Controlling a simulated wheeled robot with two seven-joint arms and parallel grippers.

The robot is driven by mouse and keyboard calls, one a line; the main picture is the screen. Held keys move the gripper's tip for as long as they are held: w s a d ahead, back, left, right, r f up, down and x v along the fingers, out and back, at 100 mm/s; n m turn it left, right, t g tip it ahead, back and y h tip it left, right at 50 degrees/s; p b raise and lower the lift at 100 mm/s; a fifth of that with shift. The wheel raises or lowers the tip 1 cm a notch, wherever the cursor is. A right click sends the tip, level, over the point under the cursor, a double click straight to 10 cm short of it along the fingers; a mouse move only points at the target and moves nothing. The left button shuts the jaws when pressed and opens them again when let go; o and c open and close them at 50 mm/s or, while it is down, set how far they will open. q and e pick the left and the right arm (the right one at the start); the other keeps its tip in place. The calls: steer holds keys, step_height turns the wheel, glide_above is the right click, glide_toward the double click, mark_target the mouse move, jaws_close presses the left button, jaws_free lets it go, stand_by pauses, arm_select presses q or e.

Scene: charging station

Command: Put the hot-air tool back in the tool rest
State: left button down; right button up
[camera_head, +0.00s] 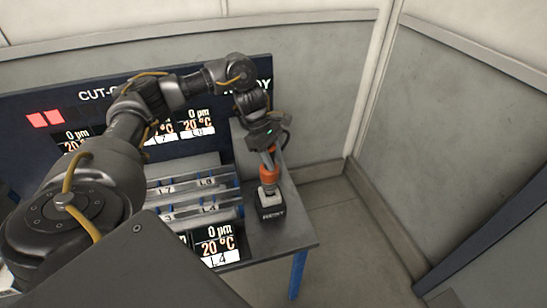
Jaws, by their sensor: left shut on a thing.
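The hot-air tool (268,173) is orange and grey and points down. My left gripper (267,149) is shut on its upper part, at the right end of the bench. The tool rest (271,211) is a small dark block with a pale top and the word REST on its front. The tool's lower end is at the top of the rest in the picture; I cannot tell whether it is seated in it or just above it. My right gripper is not in view.
Labelled rails (190,205) lie left of the rest on the grey bench (285,235). A dark display panel (60,105) with temperature readouts stands behind. The bench's right edge is close to the rest, with open floor (350,255) beyond.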

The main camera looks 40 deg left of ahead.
arm_select(q)
steer(key=shift+f+b, duration=1.25)
steer(key=shift+f, duration=0.3)
steer(key=c, duration=1)
jaws_free()
steer(key=shift+o, duration=0.2)
steer(key=shift+r, duration=0.1)
steer(key=p+v, duration=0.1)
steer(key=v, duration=0.9)
steer(key=shift+r, duration=0.3)
steer(key=shift+a, duration=0.1)
